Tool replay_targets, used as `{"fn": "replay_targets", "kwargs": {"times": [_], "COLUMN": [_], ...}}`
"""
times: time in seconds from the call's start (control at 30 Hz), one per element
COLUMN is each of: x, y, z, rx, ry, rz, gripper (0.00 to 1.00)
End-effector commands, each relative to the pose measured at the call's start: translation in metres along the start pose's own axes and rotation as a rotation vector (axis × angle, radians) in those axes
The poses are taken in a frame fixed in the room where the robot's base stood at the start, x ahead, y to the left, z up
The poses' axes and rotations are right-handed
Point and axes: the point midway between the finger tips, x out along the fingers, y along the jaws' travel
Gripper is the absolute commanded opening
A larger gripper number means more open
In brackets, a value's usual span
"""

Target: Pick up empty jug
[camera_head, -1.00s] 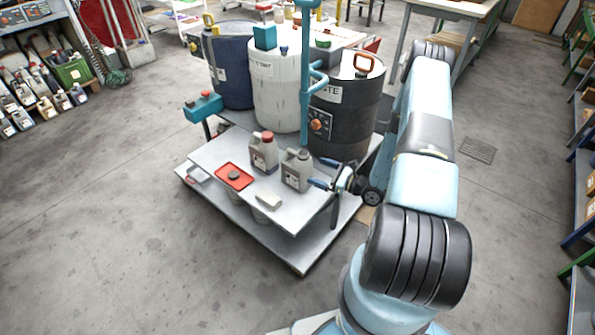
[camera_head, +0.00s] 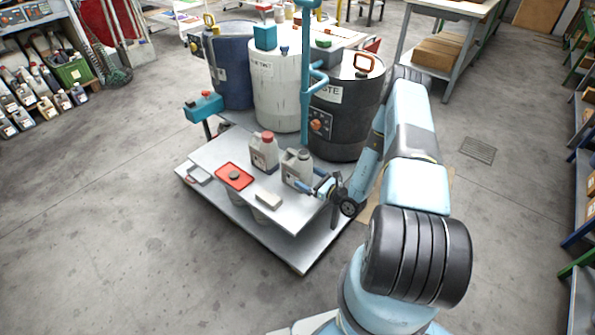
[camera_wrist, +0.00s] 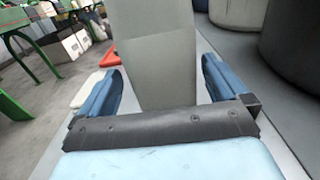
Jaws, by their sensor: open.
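Two grey jugs stand upright on the metal shelf (camera_head: 290,214) of the drum station. One jug (camera_head: 265,158) has a red cap. The other jug (camera_head: 291,170), nearer my arm, has a grey top. My gripper (camera_head: 313,186) is at the right side of this nearer jug, low on its body. In the wrist view, my gripper (camera_wrist: 165,88) is open, with a blue finger on each side of a grey jug body (camera_wrist: 155,65). Gaps show between the fingers and the jug. The jug's top is cut off in the wrist view. I cannot tell from markings which jug is empty.
A red tray (camera_head: 222,172) with a dark puck and a pale block (camera_head: 268,200) lie on the shelf. A blue drum (camera_head: 230,75), a white drum (camera_head: 276,100) and a black drum (camera_head: 345,125) stand behind. A teal post (camera_head: 305,90) rises among them. Open floor lies left.

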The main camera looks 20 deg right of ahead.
Motion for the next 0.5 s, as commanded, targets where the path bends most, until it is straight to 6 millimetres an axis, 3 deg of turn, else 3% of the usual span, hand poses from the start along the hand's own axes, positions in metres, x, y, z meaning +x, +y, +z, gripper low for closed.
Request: {"fn": "replay_targets", "kwargs": {"times": [0.27,0.5], "x": [0.014,0.046], "y": [-0.001,-0.003], "z": [0.002,0.005], "rx": [-0.001,-0.001], "ry": [-0.001,-0.002], "rz": [0.001,0.003], "gripper": [1.00,1.00]}}
